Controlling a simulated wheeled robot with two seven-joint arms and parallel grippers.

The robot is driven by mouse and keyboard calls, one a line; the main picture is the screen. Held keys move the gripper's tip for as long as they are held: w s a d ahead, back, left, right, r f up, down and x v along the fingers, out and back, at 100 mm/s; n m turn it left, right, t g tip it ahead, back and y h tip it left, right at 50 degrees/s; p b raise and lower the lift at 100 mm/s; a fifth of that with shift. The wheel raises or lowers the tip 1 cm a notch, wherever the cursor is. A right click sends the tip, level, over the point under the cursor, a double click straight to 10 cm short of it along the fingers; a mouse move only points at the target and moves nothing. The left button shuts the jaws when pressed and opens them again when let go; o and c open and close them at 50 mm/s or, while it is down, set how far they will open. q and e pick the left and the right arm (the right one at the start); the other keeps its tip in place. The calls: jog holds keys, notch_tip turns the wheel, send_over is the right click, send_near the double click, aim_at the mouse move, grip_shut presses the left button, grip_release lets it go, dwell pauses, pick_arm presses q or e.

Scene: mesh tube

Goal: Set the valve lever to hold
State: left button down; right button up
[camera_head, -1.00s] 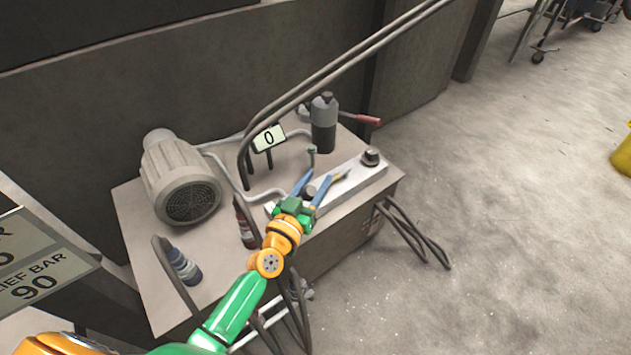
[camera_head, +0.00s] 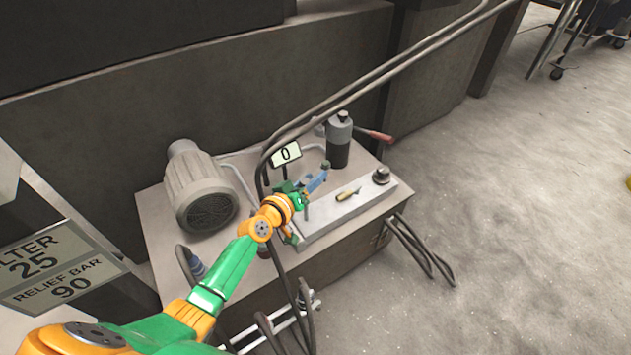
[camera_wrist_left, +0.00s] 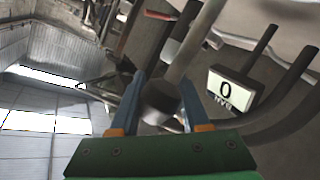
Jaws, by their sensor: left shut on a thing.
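My left gripper (camera_head: 318,178) reaches over the machine's bench top, its blue fingers around the knob end (camera_head: 325,165) of a small upright lever, which I take for the valve lever. In the left wrist view the dark round knob (camera_wrist_left: 162,98) sits between the two blue fingertips, and the gripper is shut on it. The gripper hides the lever's lower part in the head view. A small display (camera_head: 285,155) just behind reads 0; it also shows in the left wrist view (camera_wrist_left: 226,90), with small unclear lettering below. My right gripper is not in view.
A ribbed motor (camera_head: 200,190) stands on the bench (camera_head: 160,225) at the left. A dark cylinder (camera_head: 339,140) with a red-gripped handle (camera_head: 376,135) stands behind. A pale block (camera_head: 320,213) carries a small pointer (camera_head: 348,194) and a dark knob (camera_head: 381,175). Thick hoses (camera_head: 400,62) cross above.

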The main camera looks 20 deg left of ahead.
pick_arm(q)
jog(key=shift+w+a, duration=0.1)
dwell(0.3)
jog(key=shift+c, duration=1.9)
grip_release()
jog(key=p+v, duration=0.2)
jog(key=v, duration=0.5)
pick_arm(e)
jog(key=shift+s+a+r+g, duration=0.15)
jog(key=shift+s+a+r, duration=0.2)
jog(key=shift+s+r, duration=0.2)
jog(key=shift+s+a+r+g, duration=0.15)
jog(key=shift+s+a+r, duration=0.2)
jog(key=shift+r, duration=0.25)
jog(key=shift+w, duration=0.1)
